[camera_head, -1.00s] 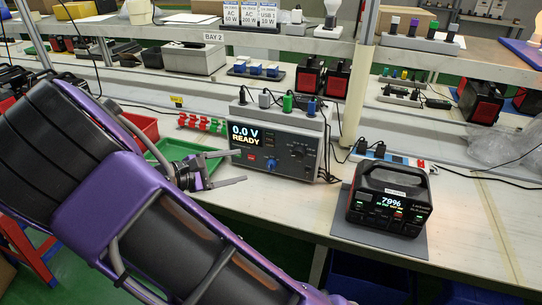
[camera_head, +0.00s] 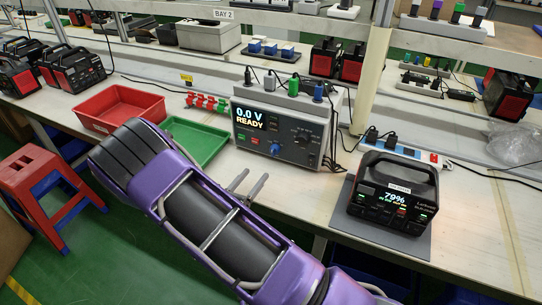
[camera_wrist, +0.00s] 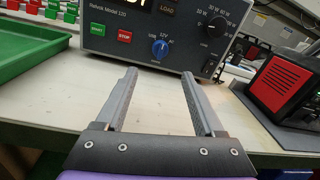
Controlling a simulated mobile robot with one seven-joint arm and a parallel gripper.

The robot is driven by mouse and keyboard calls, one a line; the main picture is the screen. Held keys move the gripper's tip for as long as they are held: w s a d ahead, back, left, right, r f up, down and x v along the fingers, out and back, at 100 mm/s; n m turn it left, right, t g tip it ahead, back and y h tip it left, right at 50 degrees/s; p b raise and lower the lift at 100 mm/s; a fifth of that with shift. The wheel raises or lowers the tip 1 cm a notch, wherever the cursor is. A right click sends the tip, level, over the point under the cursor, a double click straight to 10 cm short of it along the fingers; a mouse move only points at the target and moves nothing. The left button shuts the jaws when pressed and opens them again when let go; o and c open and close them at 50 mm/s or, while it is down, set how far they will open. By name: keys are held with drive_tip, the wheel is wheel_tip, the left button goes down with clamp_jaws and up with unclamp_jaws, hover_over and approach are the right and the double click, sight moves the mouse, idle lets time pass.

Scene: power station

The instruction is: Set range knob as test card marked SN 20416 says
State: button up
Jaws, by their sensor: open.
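The grey test unit (camera_head: 236,149) stands on the bench, its display reading 0.0 V READY. On its front are a black knob (camera_head: 302,135) and a blue knob (camera_head: 277,149). In the wrist view, the black knob (camera_wrist: 218,24) has watt marks around it; the blue knob (camera_wrist: 160,47) has USB and 12V marks. I cannot tell which is called the range knob. My gripper (camera_head: 252,180) is open and empty in front of the unit; in the wrist view its fingers (camera_wrist: 159,76) point toward the blue knob, apart from it. No test card shows now.
A black power station (camera_head: 389,218) reading 79% sits on a grey mat at right; its label is too small to read. A green tray (camera_head: 198,150) and red bin (camera_head: 110,103) lie to the left. A red stool (camera_head: 37,172) stands on the floor. Bench is clear before the unit.

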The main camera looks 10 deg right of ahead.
sight(272, 154)
drive_tip(key=x, duration=1.1)
clamp_jaws()
